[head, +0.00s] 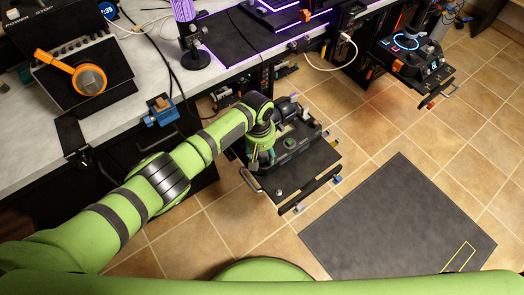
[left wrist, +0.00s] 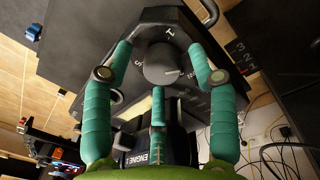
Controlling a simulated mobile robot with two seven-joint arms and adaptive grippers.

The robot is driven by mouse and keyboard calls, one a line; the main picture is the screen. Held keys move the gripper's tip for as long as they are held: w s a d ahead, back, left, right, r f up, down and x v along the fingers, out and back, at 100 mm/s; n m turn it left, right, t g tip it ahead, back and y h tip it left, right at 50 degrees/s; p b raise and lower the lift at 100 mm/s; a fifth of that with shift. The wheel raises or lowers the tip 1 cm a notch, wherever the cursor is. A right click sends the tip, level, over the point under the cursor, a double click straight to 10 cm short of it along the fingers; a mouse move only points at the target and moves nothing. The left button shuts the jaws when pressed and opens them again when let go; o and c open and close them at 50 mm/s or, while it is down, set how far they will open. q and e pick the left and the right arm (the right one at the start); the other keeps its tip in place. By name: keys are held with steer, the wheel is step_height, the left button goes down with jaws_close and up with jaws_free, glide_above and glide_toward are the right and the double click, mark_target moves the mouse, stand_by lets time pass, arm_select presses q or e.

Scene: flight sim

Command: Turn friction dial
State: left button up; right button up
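In the left wrist view, a dark grey round dial (left wrist: 162,63) sits on a black panel with white markings around it. My left gripper (left wrist: 158,45) has its teal fingers spread, one to each side of the dial and a third below it. I cannot tell whether any finger touches the dial. In the head view, my left gripper (head: 260,155) hangs over the black throttle unit (head: 292,180) beside the desk. The dial is not distinguishable there. My right gripper is not in view.
A dark block marked "ENGINE 1" (left wrist: 156,157) is just below the dial. The white desk (head: 120,112) holds a black box with orange headphones (head: 88,78) and a purple-lit stick (head: 188,30). A second control unit (head: 412,60) is at right. A dark mat (head: 395,225) lies on open tiled floor.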

mark_target(261, 155)
arm_select(q)
steer(key=shift+r, duration=0.2)
steer(key=shift+s+a+r, duration=0.1)
steer(key=shift+a+r, duration=0.05)
steer(key=shift+r, duration=1.75)
steer(key=shift+a+r, duration=0.15)
steer(key=shift+r, duration=1.75)
